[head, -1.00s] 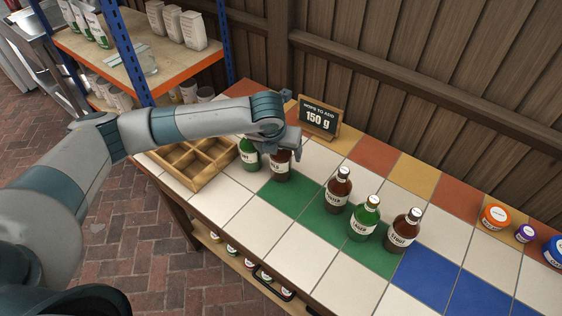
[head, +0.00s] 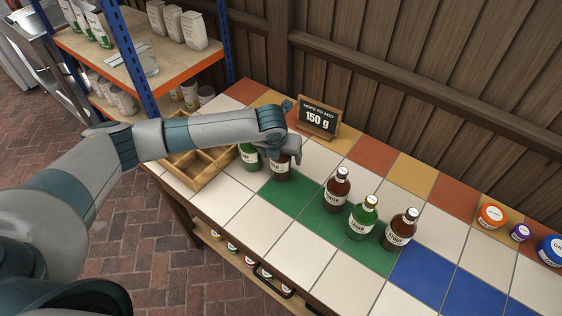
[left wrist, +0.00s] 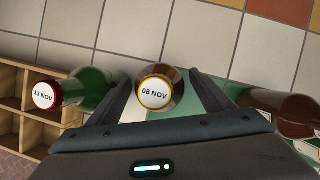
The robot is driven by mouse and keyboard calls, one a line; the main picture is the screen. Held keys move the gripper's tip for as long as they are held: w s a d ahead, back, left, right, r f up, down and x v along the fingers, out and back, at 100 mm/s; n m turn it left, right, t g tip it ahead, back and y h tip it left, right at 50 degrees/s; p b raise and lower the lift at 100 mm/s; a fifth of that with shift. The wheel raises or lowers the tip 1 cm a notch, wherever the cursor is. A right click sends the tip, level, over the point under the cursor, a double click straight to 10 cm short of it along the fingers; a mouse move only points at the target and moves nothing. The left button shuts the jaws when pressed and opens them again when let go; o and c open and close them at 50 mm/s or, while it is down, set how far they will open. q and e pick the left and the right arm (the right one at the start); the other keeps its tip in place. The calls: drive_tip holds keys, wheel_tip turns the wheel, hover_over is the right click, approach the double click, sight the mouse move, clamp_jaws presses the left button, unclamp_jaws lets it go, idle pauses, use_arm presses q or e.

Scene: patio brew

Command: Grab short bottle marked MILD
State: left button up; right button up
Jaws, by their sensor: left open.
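A short brown bottle (head: 280,170) stands on the tiled table. Its label is small and partly covered; it seems to end in "LD". My left gripper (head: 285,152) is over its top from above, fingers open. In the left wrist view the bottle's cap (left wrist: 155,93), marked 08 NOV, sits between the two open fingers (left wrist: 160,88), with gaps at both sides. A green bottle (head: 248,156) stands close on its left; its cap in the left wrist view (left wrist: 45,95) reads 13 NOV, outside the fingers. My right gripper is not in view.
To the right stand a brown bottle (head: 336,190), a green bottle (head: 363,218) and another brown bottle (head: 399,230). A wooden divided crate (head: 205,172) lies left. A sign reading 150 g (head: 317,118) stands behind the gripper. Small tubs (head: 491,216) sit far right.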

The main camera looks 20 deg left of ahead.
use_arm(q)
drive_tip(key=c, duration=1.6)
drive_tip(key=shift+w, duration=0.1)
drive_tip(key=shift+r, duration=0.15)
